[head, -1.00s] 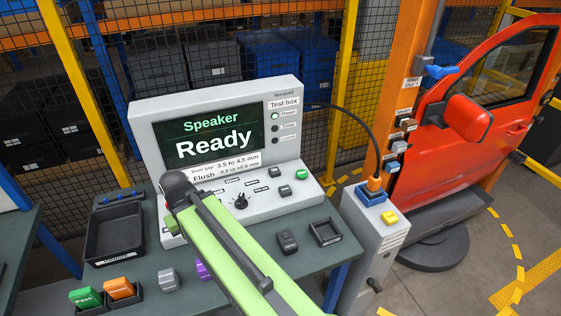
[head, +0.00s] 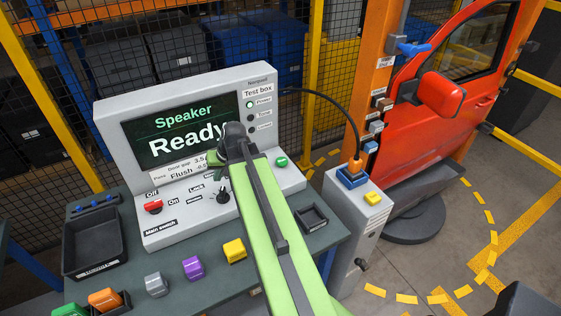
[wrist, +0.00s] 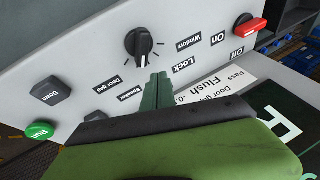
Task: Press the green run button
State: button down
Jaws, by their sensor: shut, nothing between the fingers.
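The green run button (head: 281,161) sits at the right end of the sloped grey panel of the test box (head: 185,80). It also shows at the lower left of the wrist view (wrist: 40,130), labelled Run. My gripper (head: 214,158) is over the panel, left of the button and in front of the screen's lower part. In the wrist view its green fingers (wrist: 157,90) are together and empty, pointing toward the black selector knob (wrist: 143,42). They are apart from the button. The screen (head: 180,130) reads Speaker, Ready; my arm hides its right part.
A red main switch (head: 153,207) is at the panel's left. Dark buttons (wrist: 50,90) lie near the run button. Purple (head: 193,268) and yellow (head: 234,250) blocks and a small black tray (head: 312,217) are on the bench. A grey post with a yellow button (head: 372,198) stands right.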

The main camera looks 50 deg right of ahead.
jog(key=s+d+r+m+t+h, duration=0.1)
jog(key=d+r+m+t, duration=0.15)
jog(key=d, duration=1.05)
notch_tip(320, 180, up, 3)
jog(key=m+t+h, duration=0.2)
jog(key=m, duration=0.2)
send_over(283, 162)
jog(key=shift+d+f+n, duration=0.1)
jog(key=shift+d+n, duration=0.05)
jog(key=shift+n, duration=0.1)
notch_tip(283, 162, down, 9)
jog(key=b, duration=0.8)
jog(key=shift+w+b, duration=0.1)
jog(key=shift+b, duration=0.3)
jog(key=shift+f+b, duration=0.35)
jog(key=shift+b, duration=0.05)
